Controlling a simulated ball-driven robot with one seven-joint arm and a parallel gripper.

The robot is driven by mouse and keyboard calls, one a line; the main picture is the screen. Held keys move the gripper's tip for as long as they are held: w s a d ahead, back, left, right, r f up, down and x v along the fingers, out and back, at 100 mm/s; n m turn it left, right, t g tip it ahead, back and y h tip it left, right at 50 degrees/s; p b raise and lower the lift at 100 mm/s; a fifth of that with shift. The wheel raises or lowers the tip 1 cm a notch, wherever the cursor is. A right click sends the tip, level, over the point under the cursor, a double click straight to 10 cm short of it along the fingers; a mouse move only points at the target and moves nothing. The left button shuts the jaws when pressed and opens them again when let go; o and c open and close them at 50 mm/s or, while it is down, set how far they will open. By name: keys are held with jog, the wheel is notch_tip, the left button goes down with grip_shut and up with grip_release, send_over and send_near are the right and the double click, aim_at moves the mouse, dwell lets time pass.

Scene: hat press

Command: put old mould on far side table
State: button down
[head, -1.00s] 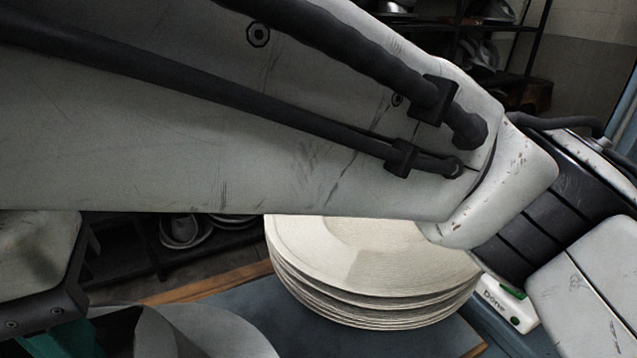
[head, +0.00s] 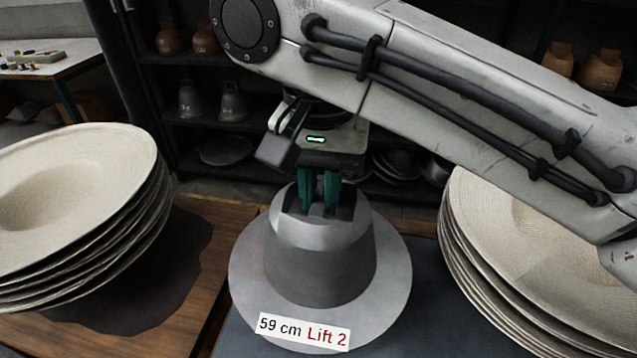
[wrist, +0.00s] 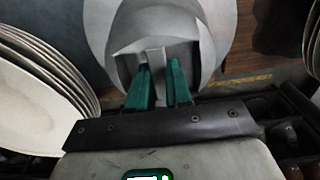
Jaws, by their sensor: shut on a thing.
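The grey metal hat mould (head: 320,265) stands upright in the middle of the head view, with a wide brim and a label on its front reading "59 cm Lift 2". My gripper (head: 323,205) is above it, its green fingers down in the hollow at the top of the crown. The fingers are shut on a part inside that hollow. In the wrist view the mould (wrist: 205,20) is at the top, with my green fingers (wrist: 160,85) against an upright bar in its crown. Whether the mould touches the surface below is hard to tell.
A stack of pale straw hat bodies (head: 75,200) is close on the left, another (head: 520,250) close on the right. Dark shelves (head: 190,130) with bells and pots stand behind. A white-topped table (head: 45,60) with small items is at the far left.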

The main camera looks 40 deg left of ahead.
jog(key=shift+w+a+f, duration=0.2)
jog(key=shift+w+f, duration=0.2)
jog(key=shift+w+a+f, duration=0.1)
jog(key=shift+w+f, duration=0.05)
jog(key=shift+f, duration=1.6)
jog(key=c, duration=1.5)
grip_release()
jog(key=shift+f, duration=0.25)
jog(key=o, duration=0.4)
jog(key=shift+o, duration=0.2)
notch_tip(320, 180, up, 12)
jog(key=shift+r+p, duration=0.2)
jog(key=shift+p, duration=0.25)
